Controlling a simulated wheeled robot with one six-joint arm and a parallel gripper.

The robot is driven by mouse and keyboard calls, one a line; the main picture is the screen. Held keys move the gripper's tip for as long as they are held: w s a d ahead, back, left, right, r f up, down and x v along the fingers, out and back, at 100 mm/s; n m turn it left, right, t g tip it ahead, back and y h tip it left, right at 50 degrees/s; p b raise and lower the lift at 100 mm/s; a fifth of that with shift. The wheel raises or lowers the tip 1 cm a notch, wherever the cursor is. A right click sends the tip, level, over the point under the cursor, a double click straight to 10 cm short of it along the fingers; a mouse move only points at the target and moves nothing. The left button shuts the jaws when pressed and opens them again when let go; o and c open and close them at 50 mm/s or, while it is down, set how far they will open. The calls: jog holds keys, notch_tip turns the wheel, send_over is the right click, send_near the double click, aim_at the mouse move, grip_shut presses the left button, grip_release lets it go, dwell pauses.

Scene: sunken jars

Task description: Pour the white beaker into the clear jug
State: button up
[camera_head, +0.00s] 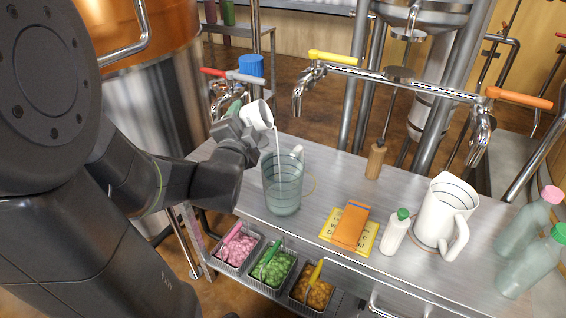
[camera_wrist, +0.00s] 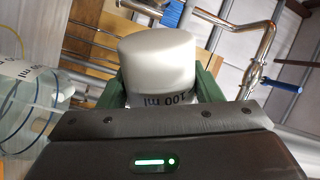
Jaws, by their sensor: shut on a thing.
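The white beaker (camera_head: 257,115) is gripped by my gripper (camera_head: 240,131) and tilted over the clear jug. A thin pale stream falls from its lip into the jug. The clear jug (camera_head: 283,188) stands upright on the metal counter, with pale liquid in its lower part. In the wrist view the beaker (camera_wrist: 160,62) is held between the green fingers of my gripper (camera_wrist: 160,88), with "100 ml" lettering near its base. The jug (camera_wrist: 28,105) shows at the left there. The liquid level inside the beaker is hidden.
On the metal counter (camera_head: 300,228) stand a white pitcher (camera_head: 440,215), a small white bottle with green cap (camera_head: 394,235), an orange box (camera_head: 350,225) on a yellow card, and clear bottles (camera_head: 530,262). Taps (camera_head: 300,90) rise behind. Trays of pink, green and brown pieces (camera_head: 272,268) sit below the front edge.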

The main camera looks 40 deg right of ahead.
jog(key=shift+m+b, duration=0.8)
dwell(2.2)
jog(key=shift+s+d+f+m+b, duration=0.1)
jog(key=shift+s+f+m+b, duration=0.05)
jog(key=shift+m+b, duration=0.6)
jog(key=shift+s+d+f+m+b, duration=0.1)
jog(key=shift+m+b, duration=0.45)
jog(key=shift+b, duration=0.35)
dwell(0.4)
jog(key=shift+r, duration=0.1)
dwell(0.6)
